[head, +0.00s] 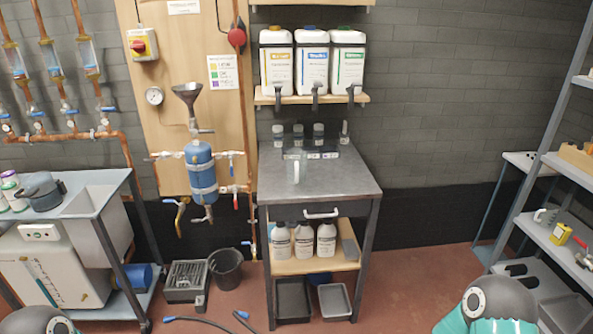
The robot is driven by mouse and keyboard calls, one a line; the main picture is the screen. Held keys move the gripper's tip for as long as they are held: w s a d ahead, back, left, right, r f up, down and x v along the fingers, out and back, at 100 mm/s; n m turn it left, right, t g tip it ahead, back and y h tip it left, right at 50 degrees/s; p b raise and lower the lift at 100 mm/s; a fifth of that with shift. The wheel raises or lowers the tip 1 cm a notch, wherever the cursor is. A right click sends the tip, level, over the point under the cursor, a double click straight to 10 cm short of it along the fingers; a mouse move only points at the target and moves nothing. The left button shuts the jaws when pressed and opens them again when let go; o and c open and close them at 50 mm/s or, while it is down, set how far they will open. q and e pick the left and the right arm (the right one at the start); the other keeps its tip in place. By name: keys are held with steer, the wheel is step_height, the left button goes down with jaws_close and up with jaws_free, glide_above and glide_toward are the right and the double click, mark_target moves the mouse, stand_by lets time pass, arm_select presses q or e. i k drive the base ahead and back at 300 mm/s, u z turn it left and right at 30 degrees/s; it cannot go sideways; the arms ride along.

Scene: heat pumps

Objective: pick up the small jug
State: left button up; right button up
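A small clear jug (296,170) stands upright on the grey metal top of the workbench (335,184), left of its middle. It is see-through, so its edges are faint. No gripper is near it. Only rounded parts of my own arms show at the bottom left and bottom right corners. Neither of my grippers is in view, so I cannot see their state.
Small clear containers (298,134) stand behind the jug. Three white canisters (312,68) with taps sit on a shelf above. A funnel (187,92) and blue vessel (200,165) hang to the left. A black bucket (225,270) and hoses lie on the floor.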

mark_target(297, 170)
steer(key=k, duration=1.3)
steer(key=u, duration=0.55)
steer(key=i, duration=1.1)
steer(key=u, duration=0.55)
steer(key=i, duration=1.5)
steer(key=z, duration=0.9)
steer(key=i, duration=0.45)
steer(key=z, duration=0.25)
steer(key=k, duration=0.9)
steer(key=z, duration=0.15)
steer(key=i, duration=0.45)
steer(key=z, duration=0.05)
